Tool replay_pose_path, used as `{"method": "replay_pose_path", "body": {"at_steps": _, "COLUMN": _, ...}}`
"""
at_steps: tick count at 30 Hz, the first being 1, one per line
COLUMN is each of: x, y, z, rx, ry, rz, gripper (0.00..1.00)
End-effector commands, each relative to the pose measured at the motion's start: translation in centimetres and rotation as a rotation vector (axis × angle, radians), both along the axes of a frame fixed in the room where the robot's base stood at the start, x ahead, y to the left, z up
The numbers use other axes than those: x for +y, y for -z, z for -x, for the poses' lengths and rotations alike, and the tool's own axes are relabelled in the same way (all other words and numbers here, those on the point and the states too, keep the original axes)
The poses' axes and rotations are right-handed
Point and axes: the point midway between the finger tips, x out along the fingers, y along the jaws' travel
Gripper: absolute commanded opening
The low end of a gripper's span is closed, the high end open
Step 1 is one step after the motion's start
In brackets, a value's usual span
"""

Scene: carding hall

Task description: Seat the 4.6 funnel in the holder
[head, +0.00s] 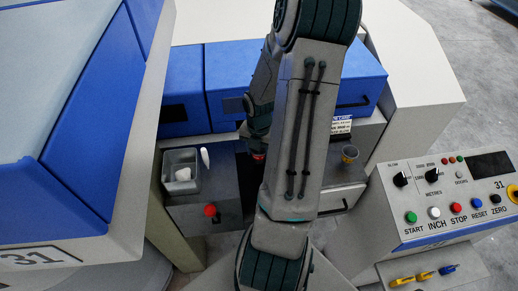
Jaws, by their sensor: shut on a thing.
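My gripper (258,154) shows only in part, left of my big arm link, low over a dark patch on the grey machine deck (190,212). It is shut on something. My arm hides most of the jaws and the thing between them, so I cannot tell what it is. A small cup-shaped piece, grey with yellow (349,154), stands right of my arm on the deck; it looks like a funnel, but I cannot read a size on it. I cannot make out the holder.
A grey bin (181,160) with white pieces stands left, a white bobbin-shaped piece (205,158) beside it. A red knob (210,210) sticks out in front. Blue covers (182,88) rise behind. A button panel (447,208) is at the right. A small sign (342,125) stands behind the cup.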

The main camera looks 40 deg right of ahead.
Motion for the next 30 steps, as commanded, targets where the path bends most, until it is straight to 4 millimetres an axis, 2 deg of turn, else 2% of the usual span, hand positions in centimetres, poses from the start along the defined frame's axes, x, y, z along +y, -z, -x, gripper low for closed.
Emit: {"method": "replay_pose_path", "body": {"at_steps": 30, "x": 0.0, "y": 6.1, "z": 0.0, "rx": 0.0, "ry": 0.0, "rz": -0.001, "gripper": 0.21}}
